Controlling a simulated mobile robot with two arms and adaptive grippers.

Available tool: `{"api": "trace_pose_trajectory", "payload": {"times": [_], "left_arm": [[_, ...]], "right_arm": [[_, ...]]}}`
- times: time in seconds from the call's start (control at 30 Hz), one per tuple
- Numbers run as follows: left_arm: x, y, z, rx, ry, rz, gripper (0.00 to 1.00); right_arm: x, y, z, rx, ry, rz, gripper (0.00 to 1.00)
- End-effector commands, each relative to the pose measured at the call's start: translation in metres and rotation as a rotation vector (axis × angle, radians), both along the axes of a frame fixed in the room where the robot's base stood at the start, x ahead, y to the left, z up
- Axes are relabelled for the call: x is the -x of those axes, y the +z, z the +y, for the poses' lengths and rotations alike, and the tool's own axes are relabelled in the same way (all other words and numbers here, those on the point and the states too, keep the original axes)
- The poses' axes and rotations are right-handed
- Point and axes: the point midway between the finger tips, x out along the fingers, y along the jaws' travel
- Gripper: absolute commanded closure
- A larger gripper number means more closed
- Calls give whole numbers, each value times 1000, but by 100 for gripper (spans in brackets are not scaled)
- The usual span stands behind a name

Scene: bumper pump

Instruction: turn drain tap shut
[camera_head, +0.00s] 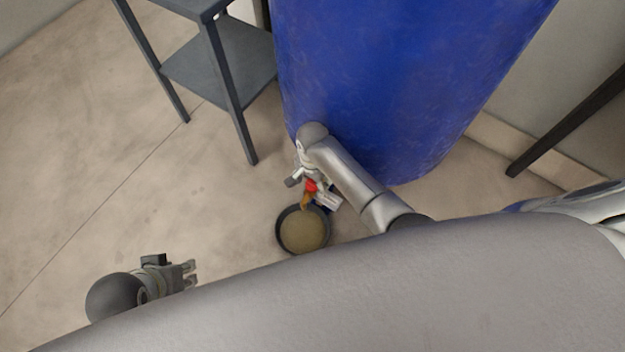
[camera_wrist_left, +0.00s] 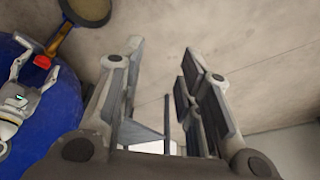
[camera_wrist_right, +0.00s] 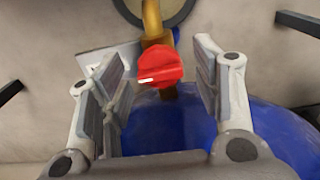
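The drain tap has a red handle (camera_head: 311,186) and a brass spout (camera_head: 306,201), low on the blue barrel (camera_head: 390,75). In the right wrist view the red handle (camera_wrist_right: 160,66) with a white mark sits between and beyond the fingers of my right gripper (camera_wrist_right: 160,85). That gripper is open, with a gap to the handle on each side. In the head view my right gripper (camera_head: 318,185) is at the tap, partly hidden by its arm. My left gripper (camera_wrist_left: 162,85) is open and empty. In the head view it (camera_head: 190,273) is at the lower left, away from the barrel.
A round dark pan (camera_head: 303,230) with brownish contents stands on the floor below the spout. A grey shelf table (camera_head: 215,70) stands left of the barrel. A dark leg (camera_head: 565,127) is at the right. The floor at the left is clear.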

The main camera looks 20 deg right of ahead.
Motion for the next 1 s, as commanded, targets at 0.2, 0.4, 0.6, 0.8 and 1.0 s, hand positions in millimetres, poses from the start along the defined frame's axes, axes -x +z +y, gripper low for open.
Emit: {"api": "trace_pose_trajectory", "payload": {"times": [0.2,0.4,0.6,0.8,1.0], "left_arm": [[0,0,0,0,0,0,67],[0,0,0,0,0,0,67],[0,4,0,0,0,0,67],[0,15,0,0,0,0,67],[-8,0,-2,1,1,14,67]], "right_arm": [[0,0,0,0,0,0,72],[0,0,0,1,1,1,88],[0,1,0,1,24,1,88],[1,3,0,0,100,2,88],[1,4,0,2,229,4,88]]}}
